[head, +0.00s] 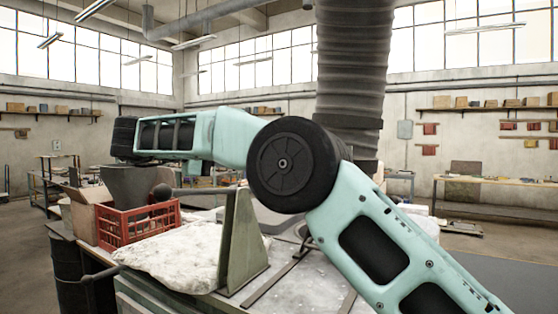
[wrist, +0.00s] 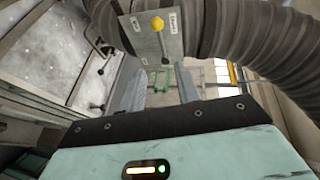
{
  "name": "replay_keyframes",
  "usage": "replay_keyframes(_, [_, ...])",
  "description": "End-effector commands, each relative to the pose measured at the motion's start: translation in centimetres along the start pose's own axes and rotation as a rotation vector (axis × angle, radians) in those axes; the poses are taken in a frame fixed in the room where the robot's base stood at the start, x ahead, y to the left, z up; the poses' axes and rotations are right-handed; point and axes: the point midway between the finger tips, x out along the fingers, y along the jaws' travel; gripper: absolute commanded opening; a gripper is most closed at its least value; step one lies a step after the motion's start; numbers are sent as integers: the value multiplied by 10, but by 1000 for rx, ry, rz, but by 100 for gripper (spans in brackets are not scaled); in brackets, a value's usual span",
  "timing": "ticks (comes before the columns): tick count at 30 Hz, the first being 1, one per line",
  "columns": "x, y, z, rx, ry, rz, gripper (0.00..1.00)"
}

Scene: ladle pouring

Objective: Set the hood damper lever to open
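The hood damper lever has a yellow ball knob (wrist: 158,23) and shows in the wrist view in front of a grey metal plate (wrist: 146,42) with small white labels. The label on the right (wrist: 174,22) seems to read "Open"; I cannot read the others. The knob is between the upper labels; I cannot tell the lever's exact setting. My gripper (wrist: 162,77) is open and empty, its two fingers apart below the plate in the picture, not touching the knob. The lever cannot be made out in the head view, and my fingers are not clear there.
A thick grey corrugated duct (wrist: 235,30) runs beside the plate; a duct (head: 350,75) also hangs in the head view. A bench holds a red crate (head: 140,225), a pale rough slab (head: 175,255) and an upright grey-green plate (head: 240,240).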

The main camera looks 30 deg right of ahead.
Motion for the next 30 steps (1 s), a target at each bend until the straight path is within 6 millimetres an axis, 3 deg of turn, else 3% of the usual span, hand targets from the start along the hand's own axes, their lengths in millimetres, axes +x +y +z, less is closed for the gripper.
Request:
replay_keyframes(5, [17,-1,-2,-1,14,5,33])
replay_keyframes(21, [125,-4,-3,-2,11,3,33])
replay_keyframes(30, [167,-2,-3,1,9,2,33])
